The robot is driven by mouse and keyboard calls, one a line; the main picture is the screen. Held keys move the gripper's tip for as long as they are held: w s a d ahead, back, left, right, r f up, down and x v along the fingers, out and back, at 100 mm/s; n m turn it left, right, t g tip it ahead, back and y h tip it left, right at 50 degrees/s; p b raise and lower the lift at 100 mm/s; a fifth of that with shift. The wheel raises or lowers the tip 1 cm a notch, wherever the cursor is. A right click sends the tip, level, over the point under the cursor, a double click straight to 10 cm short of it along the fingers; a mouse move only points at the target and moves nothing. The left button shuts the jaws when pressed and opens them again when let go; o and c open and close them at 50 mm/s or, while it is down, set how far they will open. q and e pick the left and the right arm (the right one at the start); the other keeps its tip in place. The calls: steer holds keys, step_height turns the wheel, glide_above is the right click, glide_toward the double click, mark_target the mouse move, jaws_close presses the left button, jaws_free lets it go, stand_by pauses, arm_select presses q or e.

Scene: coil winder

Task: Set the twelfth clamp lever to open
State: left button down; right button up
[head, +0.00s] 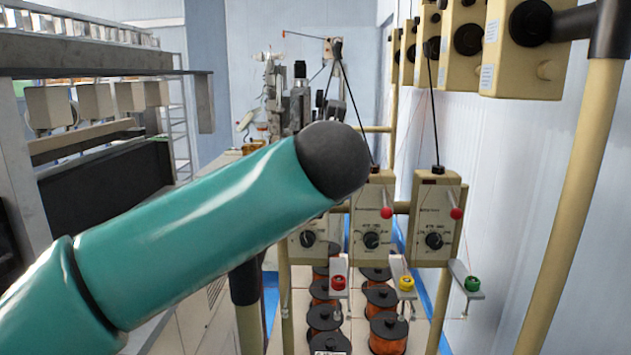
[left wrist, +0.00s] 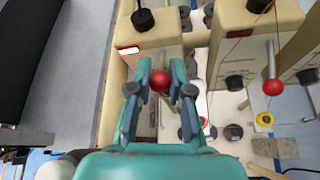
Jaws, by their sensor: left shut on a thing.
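In the left wrist view my left gripper (left wrist: 160,85) is shut on a red ball knob (left wrist: 161,81), the end of a clamp lever on a beige box. The lever's shaft is mostly hidden, so its position cannot be told. Another red knob (left wrist: 272,87) on a metal lever stands to the right, apart from the fingers. In the head view two beige control boxes show red-knobbed levers (head: 386,212) and (head: 456,213). My teal left arm crosses this view and hides its own gripper. No number marks which lever is the twelfth. My right gripper is in neither view.
Several copper wire spools (head: 388,333) stand below the boxes. Small brackets carry a red, a yellow (head: 406,284) and a green (head: 472,284) guide. A beige post (head: 572,200) stands at the right, with more beige boxes (head: 525,50) overhead. A grey metal frame (head: 90,52) fills the left.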

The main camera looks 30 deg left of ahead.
arm_select(q)
steer(key=shift+r, duration=0.2)
stand_by(0.4)
steer(key=c, duration=1)
jaws_free()
steer(key=shift+w+f, duration=0.1)
steer(key=shift+w, duration=0.1)
steer(key=shift+c, duration=0.2)
steer(key=shift+s, duration=0.15)
steer(key=v, duration=1.1)
steer(key=shift+s+d+r, duration=0.15)
steer(key=shift+s+r, duration=0.05)
steer(key=shift+r, duration=0.25)
steer(key=shift+f+g, duration=0.1)
steer(key=shift+g, duration=0.2)
